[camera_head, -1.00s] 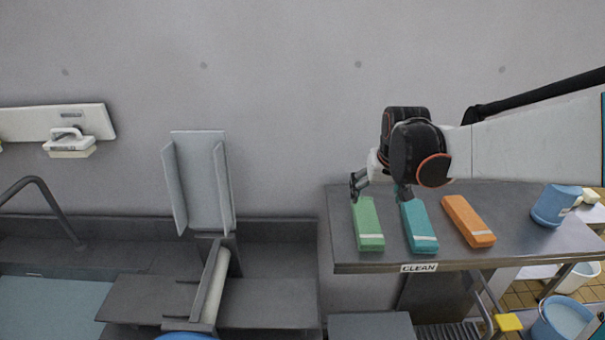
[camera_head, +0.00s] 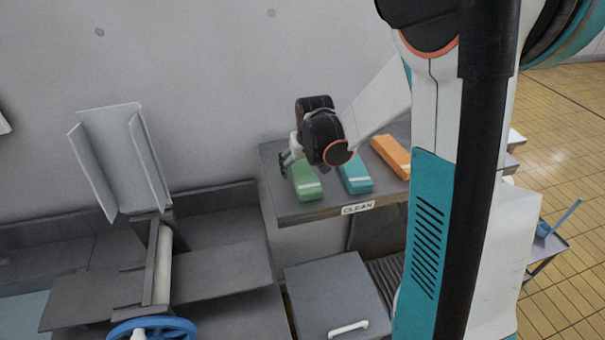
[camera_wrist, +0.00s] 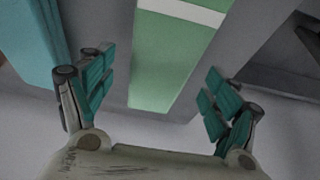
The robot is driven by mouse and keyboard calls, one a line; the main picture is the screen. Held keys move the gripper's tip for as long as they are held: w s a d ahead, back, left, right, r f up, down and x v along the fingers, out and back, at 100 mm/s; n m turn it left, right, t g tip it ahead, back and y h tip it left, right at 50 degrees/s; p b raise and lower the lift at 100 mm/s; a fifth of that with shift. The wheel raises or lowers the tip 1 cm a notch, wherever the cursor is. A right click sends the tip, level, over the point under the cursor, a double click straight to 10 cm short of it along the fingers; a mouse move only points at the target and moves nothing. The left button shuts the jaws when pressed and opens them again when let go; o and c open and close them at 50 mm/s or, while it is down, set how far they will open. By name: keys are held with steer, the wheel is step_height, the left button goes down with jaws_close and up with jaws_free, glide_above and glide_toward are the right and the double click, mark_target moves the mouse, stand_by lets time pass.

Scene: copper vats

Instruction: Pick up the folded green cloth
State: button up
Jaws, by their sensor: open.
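The folded green cloth (camera_head: 305,182) lies flat on the grey shelf, a long pale-green bar with a white band. In the wrist view the cloth (camera_wrist: 172,62) extends between the two fingers from the top of the picture. My gripper (camera_wrist: 158,98) is open, its teal-padded fingers spread to either side of the cloth's near end with a gap on both sides. In the head view my gripper (camera_head: 288,161) hangs over the far end of the green cloth, and the wrist partly hides it.
A teal folded cloth (camera_head: 355,178) lies close to the right of the green one, with an orange cloth (camera_head: 391,157) farther right. The shelf (camera_head: 281,210) has a "CLEAN" label (camera_head: 358,208) on its front edge. The wall stands behind. A blue wheel (camera_head: 152,328) is lower left.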

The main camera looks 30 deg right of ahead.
steer(key=shift+w+f, duration=0.1)
steer(key=shift+f, duration=0.25)
steer(key=c, duration=1.3)
steer(key=shift+r, duration=0.1)
